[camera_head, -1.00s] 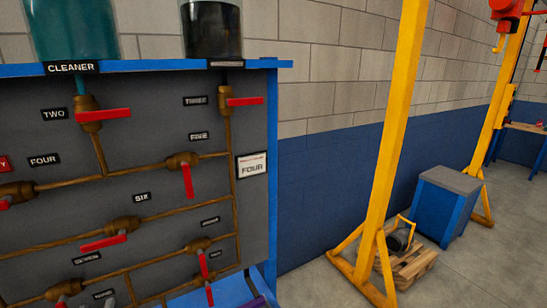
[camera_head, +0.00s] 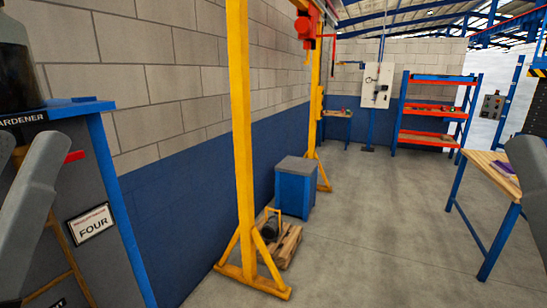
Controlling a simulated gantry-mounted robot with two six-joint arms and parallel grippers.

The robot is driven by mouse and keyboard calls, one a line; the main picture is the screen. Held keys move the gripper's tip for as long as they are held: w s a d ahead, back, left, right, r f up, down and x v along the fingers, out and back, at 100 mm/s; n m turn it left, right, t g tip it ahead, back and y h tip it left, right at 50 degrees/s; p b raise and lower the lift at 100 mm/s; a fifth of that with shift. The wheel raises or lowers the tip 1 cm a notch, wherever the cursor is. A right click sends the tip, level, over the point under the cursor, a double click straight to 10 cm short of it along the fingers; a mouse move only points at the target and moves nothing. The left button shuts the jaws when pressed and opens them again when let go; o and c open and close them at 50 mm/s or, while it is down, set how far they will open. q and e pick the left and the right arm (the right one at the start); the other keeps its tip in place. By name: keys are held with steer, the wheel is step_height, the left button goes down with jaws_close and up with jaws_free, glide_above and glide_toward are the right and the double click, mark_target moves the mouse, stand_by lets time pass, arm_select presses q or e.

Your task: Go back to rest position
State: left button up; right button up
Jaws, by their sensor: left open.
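My left gripper (camera_head: 24,150) shows at the left edge as grey finger-like parts, open with nothing seen between them. It is in front of the valve panel (camera_head: 130,225), whose right side and blue frame are in view. A grey part of my right arm or gripper (camera_head: 530,175) is cut off by the right edge, so its jaws cannot be read. A dark container (camera_head: 18,75) stands on top above a label ending in "ARDENER".
A yellow gantry frame (camera_head: 243,150) stands beyond the panel. Near it are a wooden pallet (camera_head: 283,250) and a blue cabinet (camera_head: 294,190). A workbench (camera_head: 497,170) is at right, with a rack (camera_head: 435,110) behind. The grey floor between is clear.

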step_height(320, 180, up, 34)
steer(key=p, duration=3.1)
steer(key=shift+r+p, duration=0.2)
steer(key=shift+p, duration=0.2)
steer(key=shift+w, duration=0.1)
